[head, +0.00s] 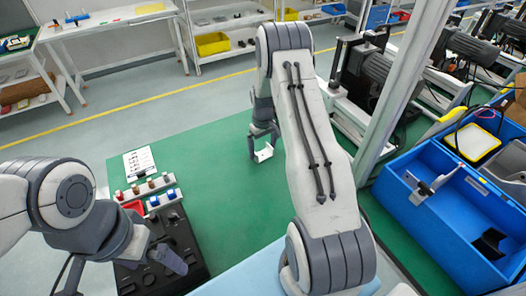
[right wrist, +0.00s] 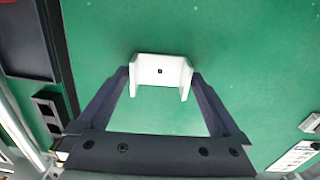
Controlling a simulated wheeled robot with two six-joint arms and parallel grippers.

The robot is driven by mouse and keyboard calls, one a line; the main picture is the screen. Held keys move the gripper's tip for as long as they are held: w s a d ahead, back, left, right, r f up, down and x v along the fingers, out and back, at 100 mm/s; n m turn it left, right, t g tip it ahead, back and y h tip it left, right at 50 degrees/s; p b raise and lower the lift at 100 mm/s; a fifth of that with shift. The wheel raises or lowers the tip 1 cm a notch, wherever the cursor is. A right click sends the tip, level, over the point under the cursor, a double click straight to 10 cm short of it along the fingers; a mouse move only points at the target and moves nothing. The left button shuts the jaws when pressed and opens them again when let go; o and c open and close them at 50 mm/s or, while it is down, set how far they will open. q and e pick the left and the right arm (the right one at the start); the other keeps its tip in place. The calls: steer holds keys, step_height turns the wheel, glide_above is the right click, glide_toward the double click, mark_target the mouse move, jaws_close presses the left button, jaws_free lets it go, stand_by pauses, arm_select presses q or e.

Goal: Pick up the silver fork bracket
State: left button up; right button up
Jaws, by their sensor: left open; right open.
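A pale U-shaped bracket (head: 264,154), matching the fork bracket, is at the tips of my right gripper (head: 264,146), over the green surface. In the right wrist view the bracket (right wrist: 161,71) spans the space between the two open fingertips of my right gripper (right wrist: 160,78), its two prongs pointing toward the palm. The finger tips are right beside its sides; whether they touch cannot be told. My left gripper (head: 165,258) is at lower left above a black tray, apart from the bracket.
A large blue bin (head: 425,222) with a dark part inside stands at the right. Small coloured parts in holders (head: 150,190) and a black tray (head: 190,262) are at lower left. A metal post (head: 400,85) rises right of my right arm. Green surface around the bracket is clear.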

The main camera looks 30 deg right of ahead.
steer(key=shift+f, duration=0.3)
steer(key=c, duration=1.2)
steer(key=shift+r, duration=0.1)
